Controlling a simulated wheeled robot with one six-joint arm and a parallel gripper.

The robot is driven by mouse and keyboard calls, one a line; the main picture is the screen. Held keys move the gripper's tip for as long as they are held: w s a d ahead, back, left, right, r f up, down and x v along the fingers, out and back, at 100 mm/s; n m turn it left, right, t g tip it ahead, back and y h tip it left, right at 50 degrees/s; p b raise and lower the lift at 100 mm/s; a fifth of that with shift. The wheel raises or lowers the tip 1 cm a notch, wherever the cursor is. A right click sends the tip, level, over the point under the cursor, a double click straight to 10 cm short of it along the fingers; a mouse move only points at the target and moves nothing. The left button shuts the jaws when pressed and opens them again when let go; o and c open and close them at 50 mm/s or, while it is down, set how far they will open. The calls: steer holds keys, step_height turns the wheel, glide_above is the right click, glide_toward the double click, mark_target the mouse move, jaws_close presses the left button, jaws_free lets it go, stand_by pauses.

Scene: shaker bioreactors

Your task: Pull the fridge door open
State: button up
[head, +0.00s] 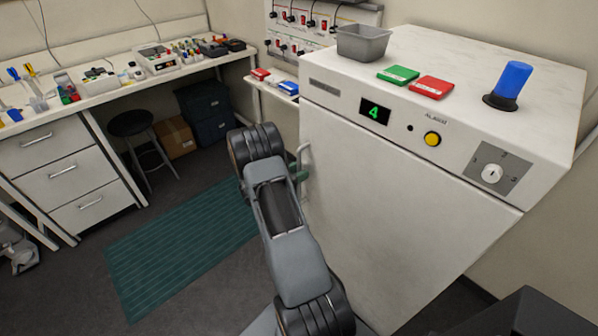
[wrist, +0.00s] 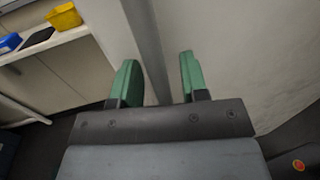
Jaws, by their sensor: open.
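The fridge is the white cabinet on the right in the head view; its closed door (head: 390,215) fills the front below the control panel. A pale vertical handle (head: 303,157) stands on the door's left edge. My gripper (head: 299,174) is at the handle, with a green finger showing beside it; my arm hides the rest. In the wrist view my gripper (wrist: 158,80) is open, its two green fingers apart. A grey upright strip runs between them, seemingly the handle or door edge; I cannot tell whether the fingers touch it. The door surface (wrist: 250,50) is on the right.
On the fridge top are a grey bin (head: 363,43), a green box (head: 398,75), a red box (head: 432,87) and a blue cylinder (head: 511,80). A bench with drawers (head: 75,170) and a stool (head: 130,124) stand left. A green mat (head: 180,245) covers open floor.

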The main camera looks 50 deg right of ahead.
jaws_close()
stand_by(0.3)
steer(key=shift+a, duration=0.1)
